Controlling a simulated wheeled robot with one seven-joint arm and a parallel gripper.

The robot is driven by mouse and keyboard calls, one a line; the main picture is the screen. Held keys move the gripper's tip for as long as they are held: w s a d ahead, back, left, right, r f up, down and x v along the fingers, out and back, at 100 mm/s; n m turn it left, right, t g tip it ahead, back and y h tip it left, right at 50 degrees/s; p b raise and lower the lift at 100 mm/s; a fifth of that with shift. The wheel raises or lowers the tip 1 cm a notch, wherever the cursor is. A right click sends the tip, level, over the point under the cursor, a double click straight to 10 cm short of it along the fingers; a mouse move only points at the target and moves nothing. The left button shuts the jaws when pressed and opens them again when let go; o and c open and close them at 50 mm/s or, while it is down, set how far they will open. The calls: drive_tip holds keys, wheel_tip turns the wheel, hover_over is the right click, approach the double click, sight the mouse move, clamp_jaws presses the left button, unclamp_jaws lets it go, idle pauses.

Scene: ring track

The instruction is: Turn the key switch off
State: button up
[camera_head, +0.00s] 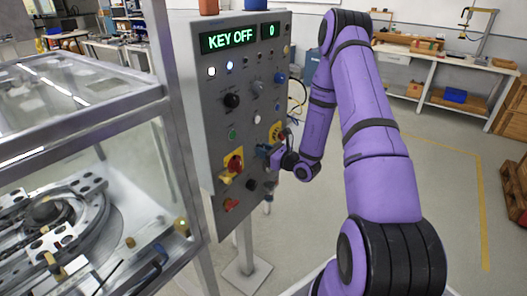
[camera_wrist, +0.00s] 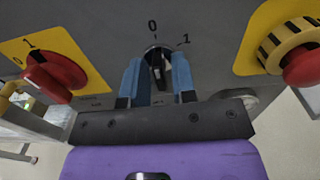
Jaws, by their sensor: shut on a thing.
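The grey control panel (camera_head: 236,110) stands upright in the head view. Its green display (camera_head: 234,38) reads "KEY OFF" with a "0" in the box to the right. In the wrist view the key switch (camera_wrist: 158,68) is a dark key in a round mount, with "0" above it and "1" to its upper right. The key stands about upright, in line with the "0". The blue fingers of my gripper (camera_wrist: 157,82) are shut on it, one on each side. In the head view my gripper (camera_head: 264,150) is against the panel and hides the key.
A red rotary switch on a yellow plate (camera_wrist: 52,78) is left of my gripper, and a red and yellow-striped knob (camera_wrist: 295,52) is to the right. A glass-walled machine enclosure (camera_head: 85,130) stands left of the panel. Open floor lies to the right.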

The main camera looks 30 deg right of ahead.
drive_tip(key=o, duration=0.6)
drive_tip(key=v, duration=1.1)
